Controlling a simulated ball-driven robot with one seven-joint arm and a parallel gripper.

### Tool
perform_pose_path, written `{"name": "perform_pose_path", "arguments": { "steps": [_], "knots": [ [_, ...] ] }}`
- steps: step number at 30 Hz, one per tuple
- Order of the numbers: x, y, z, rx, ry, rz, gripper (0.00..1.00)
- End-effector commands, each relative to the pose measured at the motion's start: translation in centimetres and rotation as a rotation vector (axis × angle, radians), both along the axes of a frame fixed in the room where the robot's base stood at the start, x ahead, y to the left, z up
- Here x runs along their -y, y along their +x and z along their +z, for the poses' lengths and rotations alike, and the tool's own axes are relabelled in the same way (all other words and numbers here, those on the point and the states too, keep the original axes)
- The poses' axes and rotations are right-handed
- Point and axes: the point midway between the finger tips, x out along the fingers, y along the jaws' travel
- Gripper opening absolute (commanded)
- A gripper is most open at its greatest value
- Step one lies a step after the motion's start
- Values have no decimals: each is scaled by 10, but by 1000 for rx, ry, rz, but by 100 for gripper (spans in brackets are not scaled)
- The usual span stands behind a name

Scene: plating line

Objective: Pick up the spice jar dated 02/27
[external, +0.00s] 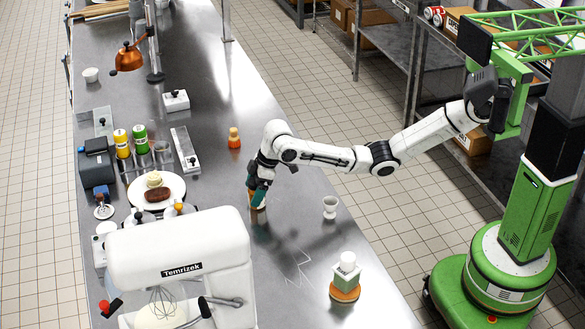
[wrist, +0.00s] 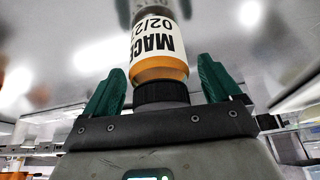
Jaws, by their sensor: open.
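A spice jar (wrist: 158,68) with orange-brown contents, a dark lid and a white label stands between my fingers in the wrist view. Its label shows upside down and reads "MAC..." and "02/2..."; the rest of the date is cut off at the side. My gripper (wrist: 163,85) is open, with one green finger on each side of the jar and a gap on both sides. The lid is close to my palm. In the external view my gripper (external: 258,190) points down at the steel counter, and it mostly hides the jar (external: 260,206).
A small white cup (external: 330,208) and a white-capped bottle on an orange base (external: 346,268) are to the right. A large mixer (external: 180,262) and a food plate (external: 172,199) are to the left.

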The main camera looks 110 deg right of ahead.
Motion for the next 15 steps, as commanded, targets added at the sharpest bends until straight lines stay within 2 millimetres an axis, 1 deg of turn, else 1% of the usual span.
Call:
{"name": "perform_pose_path", "arguments": {
  "steps": [4,5,15],
  "knots": [
    [0,0,0,0,0,0,91],
    [0,0,0,0,0,0,89],
    [0,0,0,0,0,0,56]
  ]
}}
